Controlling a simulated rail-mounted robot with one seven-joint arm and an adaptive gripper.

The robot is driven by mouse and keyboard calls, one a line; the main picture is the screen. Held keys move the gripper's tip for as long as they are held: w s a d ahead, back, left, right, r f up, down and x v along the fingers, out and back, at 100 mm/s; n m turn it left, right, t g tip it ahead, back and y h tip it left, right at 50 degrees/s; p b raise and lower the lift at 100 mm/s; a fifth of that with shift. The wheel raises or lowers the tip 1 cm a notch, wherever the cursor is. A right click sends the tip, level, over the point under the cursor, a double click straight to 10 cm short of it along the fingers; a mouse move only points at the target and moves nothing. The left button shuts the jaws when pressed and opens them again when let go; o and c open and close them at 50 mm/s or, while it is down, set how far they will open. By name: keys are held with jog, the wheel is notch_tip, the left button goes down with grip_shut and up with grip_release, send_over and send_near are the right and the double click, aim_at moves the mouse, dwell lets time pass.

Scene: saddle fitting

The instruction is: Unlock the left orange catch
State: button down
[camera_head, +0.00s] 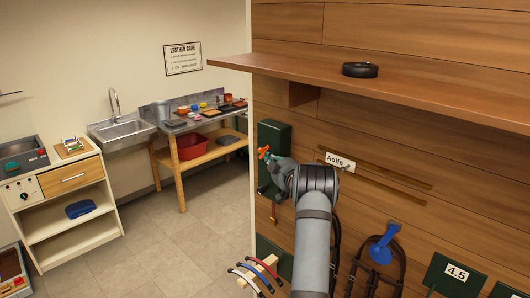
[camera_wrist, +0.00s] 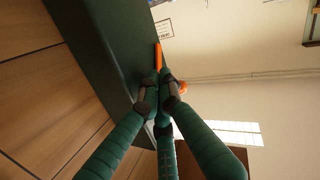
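My gripper (camera_head: 275,163) is at the dark green box-like panel (camera_head: 274,134) on the wooden wall. Its green fingers (camera_wrist: 158,84) come together at the tips in the wrist view. A thin orange piece (camera_wrist: 158,56) stands out just past the fingertips, along the edge of the green panel (camera_wrist: 108,45). A second, rounded orange bit (camera_wrist: 183,88) shows just right of the fingertips. In the head view, orange (camera_head: 264,151) shows at the fingertips. I cannot tell which orange part is the left catch, or whether the fingers grip it; the fingers hide the contact.
A wooden shelf (camera_head: 390,91) with a black ring (camera_head: 360,70) juts out above my arm. A name plate reading "Aoife" (camera_head: 340,161) and a blue holder with dark straps (camera_head: 383,249) are to the right. Coloured straps hang on a rack (camera_head: 262,272) below. Open floor lies left.

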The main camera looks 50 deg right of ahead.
jog(key=shift+w+r, duration=0.4)
jog(key=shift+w, duration=0.15)
dwell(0.6)
dwell(0.4)
jog(key=shift+s+f+b, duration=0.7)
jog(key=shift+s+b, duration=0.25)
jog(key=shift+b, duration=0.1)
jog(key=s+f+b, duration=0.1)
jog(key=s+b, duration=0.1)
jog(key=s+f+b, duration=0.2)
jog(key=shift+a, duration=0.15)
jog(key=shift+r, duration=0.1)
